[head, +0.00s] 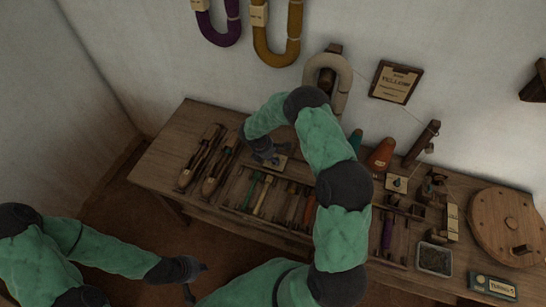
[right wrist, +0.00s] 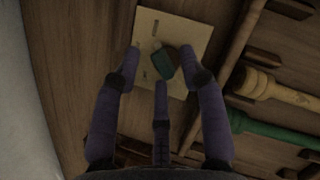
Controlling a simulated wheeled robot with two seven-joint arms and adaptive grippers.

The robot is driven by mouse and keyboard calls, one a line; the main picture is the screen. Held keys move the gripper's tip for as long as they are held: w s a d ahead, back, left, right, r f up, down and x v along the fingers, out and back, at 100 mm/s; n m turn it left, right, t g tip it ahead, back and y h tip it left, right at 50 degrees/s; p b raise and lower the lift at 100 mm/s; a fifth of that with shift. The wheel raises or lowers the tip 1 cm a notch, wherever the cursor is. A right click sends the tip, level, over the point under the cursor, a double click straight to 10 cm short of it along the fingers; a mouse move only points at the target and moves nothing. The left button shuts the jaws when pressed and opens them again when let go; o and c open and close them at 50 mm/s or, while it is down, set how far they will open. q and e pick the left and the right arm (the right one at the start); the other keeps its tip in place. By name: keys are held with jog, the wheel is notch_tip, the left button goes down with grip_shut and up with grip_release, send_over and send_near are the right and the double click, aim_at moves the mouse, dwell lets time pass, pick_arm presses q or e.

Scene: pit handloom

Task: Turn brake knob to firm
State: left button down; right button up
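A dark teal knob (right wrist: 163,62) sits on a pale marked plate (right wrist: 150,24) on the wooden bench in the right wrist view. I take it to be the brake knob; its markings are too blurred to read. My right gripper (right wrist: 160,68) is above the plate with its fingers spread around the knob. They look apart from it, though contact is hard to judge. In the head view the right gripper (head: 268,155) covers the knob, and only part of the plate (head: 280,163) shows. My left gripper (head: 193,279) is open and empty, low in front of the bench.
The bench (head: 165,150) holds two wooden shuttles (head: 205,160) left of the plate and a rack of coloured-handled tools (head: 262,195) in front. Cones, a second small card (head: 397,184), a tray (head: 434,259) and a round wooden disc (head: 505,225) stand right. The wall is behind.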

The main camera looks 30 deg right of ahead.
grip_shut()
jog(key=shift+w+f+m+g+b, duration=0.15)
jog(key=shift+m+g+b, duration=0.15)
jog(key=shift+m, duration=0.6)
jog(key=shift+d+m+g, duration=0.1)
jog(key=shift+m+g, duration=0.2)
jog(key=shift+m, duration=0.3)
jog(key=shift+o, duration=0.8)
grip_release()
jog(key=shift+r, duration=0.2)
jog(key=v, duration=1.2)
jog(key=shift+d, duration=0.15)
